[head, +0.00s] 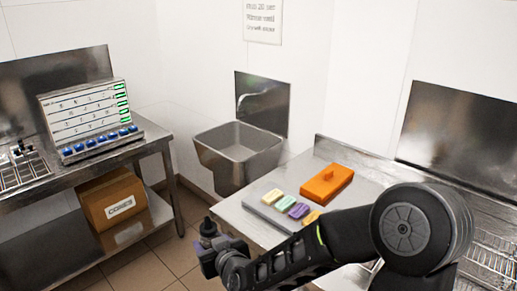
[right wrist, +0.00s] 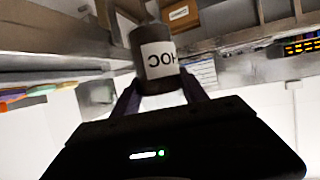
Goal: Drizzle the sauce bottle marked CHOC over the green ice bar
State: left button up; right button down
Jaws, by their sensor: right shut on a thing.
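My right gripper (head: 212,258) is shut on a dark bottle (head: 208,229). In the right wrist view the bottle (right wrist: 157,55) stands between the two fingers (right wrist: 160,95), and its white label shows "HOC" upside down, as the room is in that view. In the head view the bottle looks about upright, with its narrow top up. The green ice bar (head: 286,203) lies on a grey tray (head: 262,211) between a yellow bar (head: 272,196) and a purple bar (head: 299,211). The bottle is left of the tray, apart from the bars. My left gripper is out of view.
An orange block-like lid (head: 327,184) lies behind the bars on the steel counter (head: 335,160). An orange bar (head: 311,217) is partly behind my right arm. A steel sink (head: 238,157) is on the wall. A left bench (head: 150,135) holds a board; a cardboard box (head: 113,203) sits below.

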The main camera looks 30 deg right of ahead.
jog(key=shift+w+r, duration=0.1)
jog(key=shift+w, duration=0.05)
jog(key=shift+r, duration=0.1)
jog(key=shift+w+d+r, duration=0.15)
jog(key=shift+w+d, duration=0.05)
jog(key=shift+d, duration=0.05)
jog(key=w+d+r+m+h, duration=0.1)
jog(key=w+d+r+m, duration=0.2)
jog(key=d, duration=0.5)
jog(key=w+d+r+m+h+p, duration=0.1)
jog(key=w+d+r+m, duration=0.2)
jog(key=d, duration=0.5)
jog(key=w+d+r+m+h+p, duration=0.1)
jog(key=w+d+r+m, duration=0.2)
jog(key=d+r, duration=0.4)
jog(key=shift+w+d+m+t+h, duration=0.3)
jog(key=shift+w+d+m+h, duration=0.1)
jog(key=shift+d+m, duration=0.4)
jog(key=shift+f, duration=0.1)
